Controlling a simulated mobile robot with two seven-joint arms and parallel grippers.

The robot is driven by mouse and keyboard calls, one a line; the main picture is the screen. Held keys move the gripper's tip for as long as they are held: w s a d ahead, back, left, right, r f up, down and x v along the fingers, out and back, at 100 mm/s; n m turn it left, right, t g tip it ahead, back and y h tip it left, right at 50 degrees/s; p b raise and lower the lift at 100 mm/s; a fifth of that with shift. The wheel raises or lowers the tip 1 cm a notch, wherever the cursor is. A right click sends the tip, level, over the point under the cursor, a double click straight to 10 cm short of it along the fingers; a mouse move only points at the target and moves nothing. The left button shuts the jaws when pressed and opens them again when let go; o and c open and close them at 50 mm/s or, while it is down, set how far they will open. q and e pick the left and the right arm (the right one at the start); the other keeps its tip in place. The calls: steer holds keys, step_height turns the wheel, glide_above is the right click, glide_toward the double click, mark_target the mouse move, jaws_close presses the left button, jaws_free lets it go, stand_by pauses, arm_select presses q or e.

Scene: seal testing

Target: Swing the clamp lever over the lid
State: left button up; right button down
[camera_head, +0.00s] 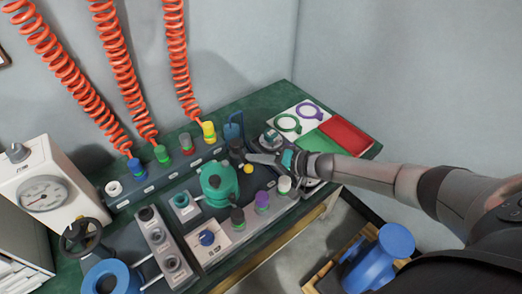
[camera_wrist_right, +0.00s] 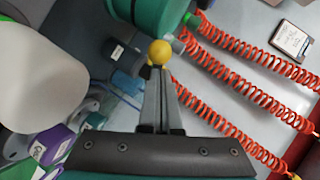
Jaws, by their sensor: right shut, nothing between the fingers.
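A round green vessel with a green lid (camera_head: 216,182) stands upright in the grey fixture in the head view; its green side (camera_wrist_right: 150,14) shows at the top of the right wrist view. A yellow ball knob (camera_head: 249,169), which looks like the end of the clamp lever, sits just right of the lid, not over it. The lever's arm is not clearly visible. My right gripper (camera_head: 252,159) is shut and empty, its fingertips close to the knob. In the right wrist view the knob (camera_wrist_right: 160,52) is right at the fingertips; I cannot tell if they touch. My left gripper is not in view.
Colored fittings, including a yellow one (camera_head: 208,132), stand along the back rail under red coiled hoses (camera_head: 108,50). A purple-topped piece (camera_head: 262,201) and others stand in front of the vessel. A gauge box (camera_head: 45,190) is at left, a red mat (camera_head: 345,137) at right.

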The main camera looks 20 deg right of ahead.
mark_target(246, 165)
steer(key=a+m+h+p, duration=0.1)
steer(key=a+m+t+h+p, duration=0.1)
steer(key=p, duration=0.1)
steer(key=a+m+t+h+p, duration=0.1)
steer(key=shift+s+r, duration=0.15)
steer(key=shift+s, duration=0.15)
steer(key=shift+a+m+h+p, duration=0.2)
steer(key=shift+m+h+p, duration=0.3)
steer(key=shift+p, duration=0.05)
steer(key=a+m+h, duration=0.1)
steer(key=a+m+h+p, duration=0.1)
steer(key=a+m+t+h, duration=0.1)
steer(key=h, duration=0.1)
steer(key=shift+w+f, duration=0.3)
steer(key=shift+w+a, duration=0.35)
steer(key=shift+a, duration=0.3)
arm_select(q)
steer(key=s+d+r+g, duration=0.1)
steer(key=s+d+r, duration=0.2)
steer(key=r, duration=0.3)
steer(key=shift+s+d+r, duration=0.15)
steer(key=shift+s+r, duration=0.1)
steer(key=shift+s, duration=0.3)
arm_select(e)
steer(key=shift+a+r, duration=0.1)
steer(key=shift+a, duration=0.2)
steer(key=shift+r, duration=0.15)
